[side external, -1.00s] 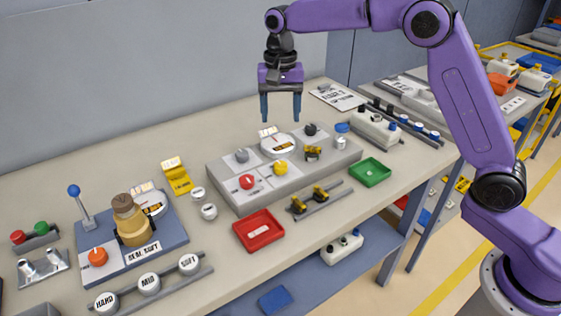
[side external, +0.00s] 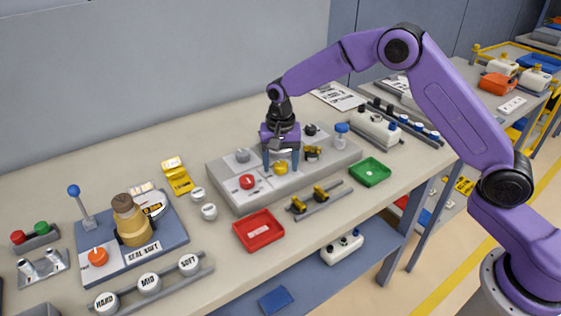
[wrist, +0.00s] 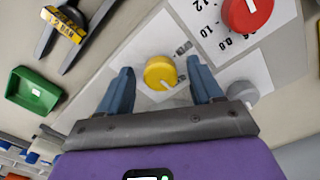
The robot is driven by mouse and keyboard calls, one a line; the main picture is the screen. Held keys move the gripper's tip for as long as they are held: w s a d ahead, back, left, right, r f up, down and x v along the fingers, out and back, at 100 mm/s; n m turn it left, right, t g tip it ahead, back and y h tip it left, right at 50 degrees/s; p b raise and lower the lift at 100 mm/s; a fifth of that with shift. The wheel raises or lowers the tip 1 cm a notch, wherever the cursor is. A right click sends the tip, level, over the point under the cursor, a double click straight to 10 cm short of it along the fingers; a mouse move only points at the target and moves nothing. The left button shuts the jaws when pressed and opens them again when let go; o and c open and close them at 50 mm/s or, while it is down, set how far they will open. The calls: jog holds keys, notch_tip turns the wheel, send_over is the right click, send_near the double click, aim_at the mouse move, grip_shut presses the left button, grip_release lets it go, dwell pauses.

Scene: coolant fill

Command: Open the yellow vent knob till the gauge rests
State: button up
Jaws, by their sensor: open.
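The yellow vent knob (side external: 281,168) sits on the grey panel (side external: 222,170), right of a red knob (side external: 247,182). In the wrist view the yellow knob (wrist: 158,72) shows a white pointer line and lies between my fingertips. My gripper (side external: 281,160) is open and low over the panel, one finger on each side of the yellow knob. In the wrist view gaps show between the knob and both fingers of my gripper (wrist: 161,82), so it is not gripped. The white gauge is hidden behind my gripper in the side view, and its needle cannot be read.
A grey knob (side external: 242,155), a black knob (side external: 311,130) and a yellow-black piece (side external: 312,152) stand close by on the panel. A blue-topped container (side external: 341,134) is at its right. Red (side external: 259,232) and green (side external: 370,172) trays lie in front.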

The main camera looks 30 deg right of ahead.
jog(key=c, duration=1.1)
jog(key=shift+o, duration=0.2)
